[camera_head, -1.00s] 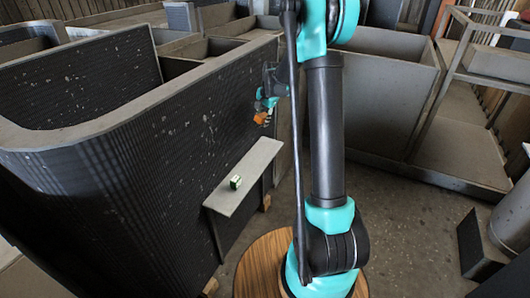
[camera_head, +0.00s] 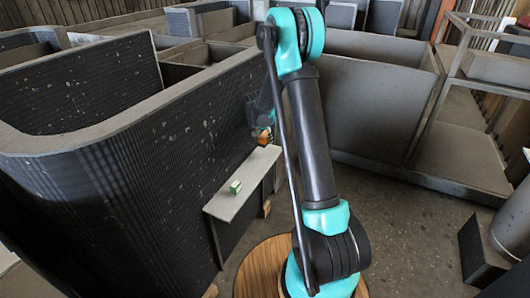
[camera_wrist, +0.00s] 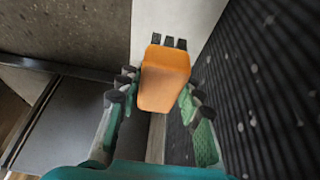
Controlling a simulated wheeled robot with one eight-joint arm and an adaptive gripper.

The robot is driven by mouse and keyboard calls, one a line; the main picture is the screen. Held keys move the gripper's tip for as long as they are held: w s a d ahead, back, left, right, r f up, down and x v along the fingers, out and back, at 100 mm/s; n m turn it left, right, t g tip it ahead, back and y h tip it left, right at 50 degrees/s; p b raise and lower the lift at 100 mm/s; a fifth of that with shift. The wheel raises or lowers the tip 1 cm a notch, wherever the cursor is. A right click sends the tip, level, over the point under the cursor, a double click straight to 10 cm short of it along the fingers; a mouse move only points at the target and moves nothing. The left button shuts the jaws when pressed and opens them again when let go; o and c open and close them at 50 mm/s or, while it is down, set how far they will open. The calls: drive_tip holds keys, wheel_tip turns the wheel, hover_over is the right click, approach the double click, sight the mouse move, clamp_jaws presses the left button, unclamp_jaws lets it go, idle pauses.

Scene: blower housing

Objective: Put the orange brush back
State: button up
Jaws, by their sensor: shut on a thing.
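The orange brush (camera_wrist: 165,80) is between the fingers of my gripper (camera_wrist: 157,98) in the wrist view, with its short dark bristles pointing away from the wrist. My gripper is shut on it. In the head view the brush (camera_head: 264,137) shows small beside the dark ribbed housing wall, just above the far end of a pale ledge (camera_head: 222,207). The pale ledge (camera_wrist: 150,18) also lies beyond the bristles in the wrist view. I cannot tell whether the brush touches it. My arm partly hides the gripper (camera_head: 262,126) in the head view.
A small green and white box (camera_head: 235,187) sits on the ledge's near half. The ribbed housing wall (camera_head: 150,170) stands close along the ledge's left side. A grey bin (camera_head: 375,110) and a metal rack (camera_head: 450,130) stand to the right. The ledge between box and brush is clear.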

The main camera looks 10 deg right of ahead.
sight(261, 139)
drive_tip(key=shift+f, duration=4)
drive_tip(key=shift+f, duration=0.1)
drive_tip(key=o, duration=1.1)
drive_tip(key=v, duration=1.2)
drive_tip(key=shift+d, duration=0.1)
drive_tip(key=s+d+r+n+y, duration=0.1)
drive_tip(key=s+n, duration=0.1)
drive_tip(key=s, duration=1)
drive_tip(key=s+d+r+n+y, duration=0.1)
drive_tip(key=s+d+r+n, duration=0.1)
drive_tip(key=s, duration=1)
drive_tip(key=s+d+r+n, duration=0.1)
drive_tip(key=s+d+n, duration=0.1)
drive_tip(key=s, duration=1)
drive_tip(key=shift+s+r+n+y, duration=0.3)
drive_tip(key=shift+n+y, duration=0.1)
drive_tip(key=shift+n, duration=0.2)
